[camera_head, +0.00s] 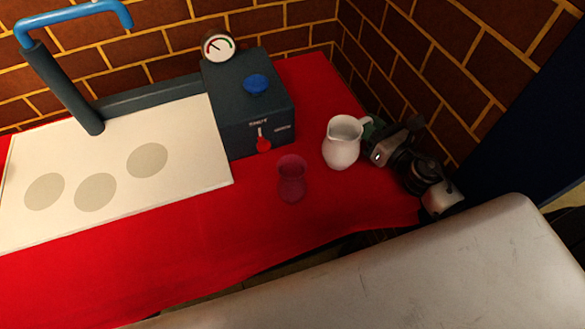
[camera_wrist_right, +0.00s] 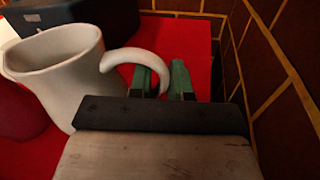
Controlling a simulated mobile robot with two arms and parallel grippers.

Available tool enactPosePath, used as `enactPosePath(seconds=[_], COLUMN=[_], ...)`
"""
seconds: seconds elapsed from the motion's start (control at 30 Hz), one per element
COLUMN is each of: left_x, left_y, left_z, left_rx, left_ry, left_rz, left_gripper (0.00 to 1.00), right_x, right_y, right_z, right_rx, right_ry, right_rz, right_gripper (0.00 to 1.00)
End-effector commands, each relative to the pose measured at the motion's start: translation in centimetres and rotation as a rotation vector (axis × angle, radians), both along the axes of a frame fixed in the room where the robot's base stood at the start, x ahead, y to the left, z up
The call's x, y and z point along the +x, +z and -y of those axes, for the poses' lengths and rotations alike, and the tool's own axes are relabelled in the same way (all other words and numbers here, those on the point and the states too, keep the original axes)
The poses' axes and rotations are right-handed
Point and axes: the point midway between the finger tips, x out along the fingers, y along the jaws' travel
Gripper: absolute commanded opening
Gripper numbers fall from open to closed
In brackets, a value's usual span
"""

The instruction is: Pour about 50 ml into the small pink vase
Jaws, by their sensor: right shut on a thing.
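A white pitcher (camera_head: 341,147) stands upright on the red cloth to the right of the dark box. I cannot tell whether it touches the cloth. My right gripper (camera_head: 370,128) is shut on its handle from the right. In the right wrist view the green fingers of the gripper (camera_wrist_right: 161,80) sit either side of the pitcher's handle (camera_wrist_right: 135,54). The small pink vase (camera_head: 291,180) is see-through and stands upright on the cloth, left of and nearer than the pitcher. It shows partly at the left edge of the wrist view (camera_wrist_right: 20,112). My left gripper is out of view.
A dark box (camera_head: 258,105) with a blue knob, a red lever and a gauge (camera_head: 218,46) stands behind the vase. A white board (camera_head: 195,165) with grey circles and a blue-topped pipe (camera_head: 62,85) lie left. Brick walls close the back and right. Front-left cloth is clear.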

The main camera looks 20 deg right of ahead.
Motion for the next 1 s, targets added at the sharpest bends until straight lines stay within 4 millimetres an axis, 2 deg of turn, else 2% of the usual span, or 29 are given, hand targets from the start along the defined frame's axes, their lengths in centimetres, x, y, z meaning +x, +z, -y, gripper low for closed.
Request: enactPosePath(seconds=[0.47, 1.0], left_x=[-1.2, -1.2], left_y=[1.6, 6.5], left_z=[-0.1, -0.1], left_rx=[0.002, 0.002], left_ry=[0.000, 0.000], left_rz=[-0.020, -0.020], left_gripper=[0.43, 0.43], right_x=[-0.3, -1.2], right_y=[2.2, 6.8], right_z=[-0.9, -4.0], right_rx=[-0.122, -0.454], right_ry=[0.001, 0.000], right_rz=[0.041, 0.142], right_gripper=[0.00, 0.00])
